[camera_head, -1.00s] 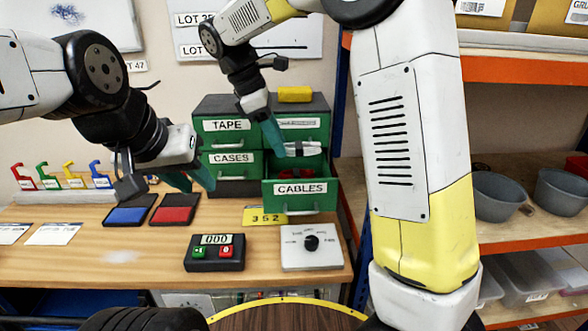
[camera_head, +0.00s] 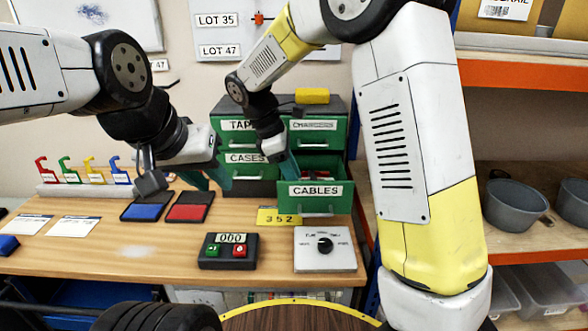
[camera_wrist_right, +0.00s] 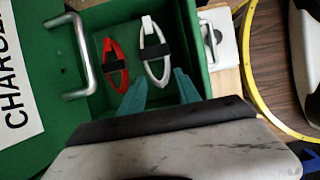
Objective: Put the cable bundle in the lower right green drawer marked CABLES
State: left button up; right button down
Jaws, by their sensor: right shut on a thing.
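The lower right green drawer marked CABLES (camera_head: 288,198) is pulled open in the head view. My right gripper (camera_head: 291,166) reaches down into it. In the right wrist view, my right gripper (camera_wrist_right: 158,95) is shut on a white cable bundle (camera_wrist_right: 154,67) with a black strap, which lies between its teal fingers over the drawer. A red cable bundle (camera_wrist_right: 112,62) with a black strap lies beside it in the drawer. Whether the white bundle touches the drawer floor, I cannot tell. My left gripper (camera_head: 208,178) is open and empty above the bench, left of the drawers.
The CHARGERS drawer front and its metal handle (camera_wrist_right: 82,58) are close to my right gripper. A white dial box (camera_head: 325,250), a button box (camera_head: 229,251) and a yellow 352 plate (camera_head: 279,217) sit on the bench. Blue (camera_head: 147,207) and red (camera_head: 190,207) mats lie left.

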jog(key=shift+f, duration=0.55)
jog(key=c, duration=1.1)
grip_release()
jog(key=shift+c, duration=0.2)
jog(key=shift+r, duration=0.55)
jog(key=v, duration=1.2)
jog(key=shift+s+r, duration=0.1)
